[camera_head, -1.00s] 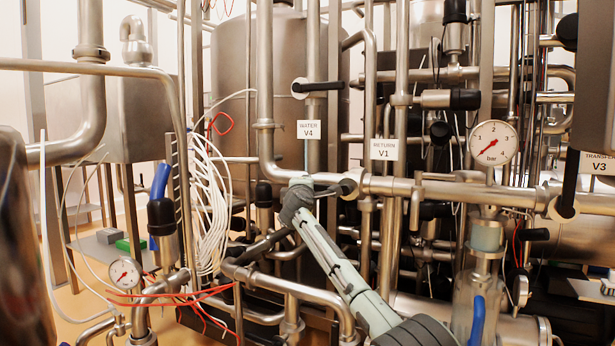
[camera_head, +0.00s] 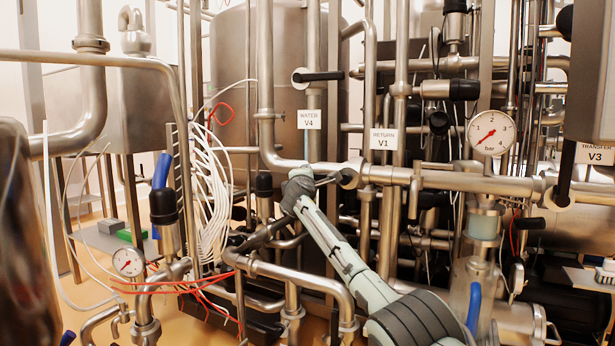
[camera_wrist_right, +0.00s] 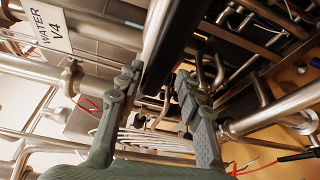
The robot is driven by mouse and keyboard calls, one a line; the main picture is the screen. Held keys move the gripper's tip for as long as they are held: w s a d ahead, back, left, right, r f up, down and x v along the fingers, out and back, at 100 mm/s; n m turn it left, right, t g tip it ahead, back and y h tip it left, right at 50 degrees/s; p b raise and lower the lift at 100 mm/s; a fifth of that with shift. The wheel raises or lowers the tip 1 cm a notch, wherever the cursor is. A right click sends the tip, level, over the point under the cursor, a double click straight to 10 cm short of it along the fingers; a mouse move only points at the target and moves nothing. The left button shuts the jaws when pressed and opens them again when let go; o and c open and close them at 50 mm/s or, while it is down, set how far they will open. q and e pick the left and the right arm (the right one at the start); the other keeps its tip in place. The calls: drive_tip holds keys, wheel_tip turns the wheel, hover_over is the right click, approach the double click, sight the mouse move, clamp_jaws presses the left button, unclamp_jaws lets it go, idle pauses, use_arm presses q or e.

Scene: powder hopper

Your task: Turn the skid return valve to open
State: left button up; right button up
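The return valve carries the label RETURN V1 (camera_head: 383,139). Its hub (camera_head: 347,178) sits on the horizontal pipe left of and below the label. A short dark handle (camera_head: 327,179) runs left from the hub towards my right gripper (camera_head: 299,186), which hides its end. In the right wrist view a black bar, apparently this handle (camera_wrist_right: 182,38), comes down from the top and reaches between the fingers of my right gripper (camera_wrist_right: 160,88). The fingers are apart, with a gap visible towards the right finger; contact with the left finger cannot be told. My left gripper is not in view.
The WATER V4 valve handle (camera_head: 322,76) lies horizontal above, and the TRANSFER V3 handle (camera_head: 566,155) stands upright at the right. A pressure gauge (camera_head: 491,132) sits right of V1. White hoses (camera_head: 212,195) and red wires (camera_head: 190,286) hang at the left. Pipes crowd the space around my gripper.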

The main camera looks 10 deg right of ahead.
drive_tip(key=shift+o, duration=1)
drive_tip(key=shift+a+f, duration=0.1)
drive_tip(key=shift+f, duration=0.6)
drive_tip(key=shift+r, duration=0.1)
drive_tip(key=v, duration=1.2)
drive_tip(key=shift+r, duration=0.4)
